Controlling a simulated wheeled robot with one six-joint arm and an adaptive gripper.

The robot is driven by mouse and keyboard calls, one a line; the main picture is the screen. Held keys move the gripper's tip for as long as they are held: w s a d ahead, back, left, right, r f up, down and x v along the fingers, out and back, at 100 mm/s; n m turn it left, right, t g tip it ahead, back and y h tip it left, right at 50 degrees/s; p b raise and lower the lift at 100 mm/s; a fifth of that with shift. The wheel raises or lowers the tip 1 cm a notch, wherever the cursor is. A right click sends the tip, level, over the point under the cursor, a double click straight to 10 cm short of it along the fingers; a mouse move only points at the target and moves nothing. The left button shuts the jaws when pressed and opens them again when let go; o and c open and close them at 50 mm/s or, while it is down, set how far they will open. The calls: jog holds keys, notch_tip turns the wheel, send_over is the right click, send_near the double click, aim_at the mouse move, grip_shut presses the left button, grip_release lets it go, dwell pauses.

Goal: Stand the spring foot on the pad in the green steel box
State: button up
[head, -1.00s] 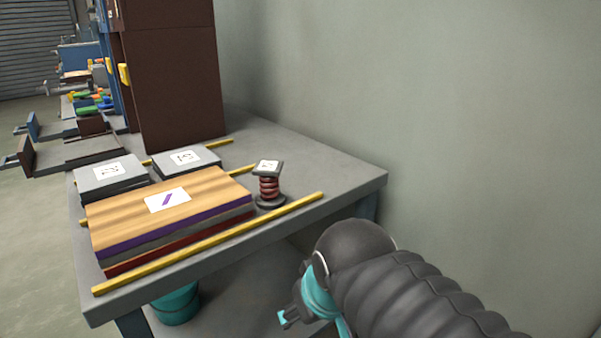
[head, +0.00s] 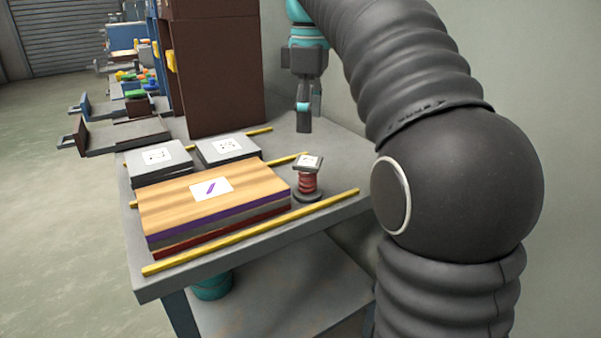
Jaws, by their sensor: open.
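The spring foot (head: 308,184) stands upright on the grey table, right of the wooden-topped stack. It has a red coil, a dark round base and a square top plate with a white label. My gripper (head: 310,116) is open and empty, pointing down. In the picture it is above the spring foot and apart from it. I cannot make out a green steel box or its pad in this view.
The layered stack (head: 244,184) and two grey labelled blocks (head: 160,155) (head: 228,147) sit left of the spring foot. Yellow strips (head: 250,232) lie on the table (head: 340,149). A brown cabinet (head: 216,75) stands behind. A teal bucket (head: 212,286) is below.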

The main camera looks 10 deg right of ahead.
aim_at(308, 176)
jog(key=shift+w, duration=0.2)
jog(key=shift+f, duration=0.4)
notch_tip(308, 176, down, 13)
jog(key=b, duration=0.3)
jog(key=shift+r, duration=0.15)
grip_shut()
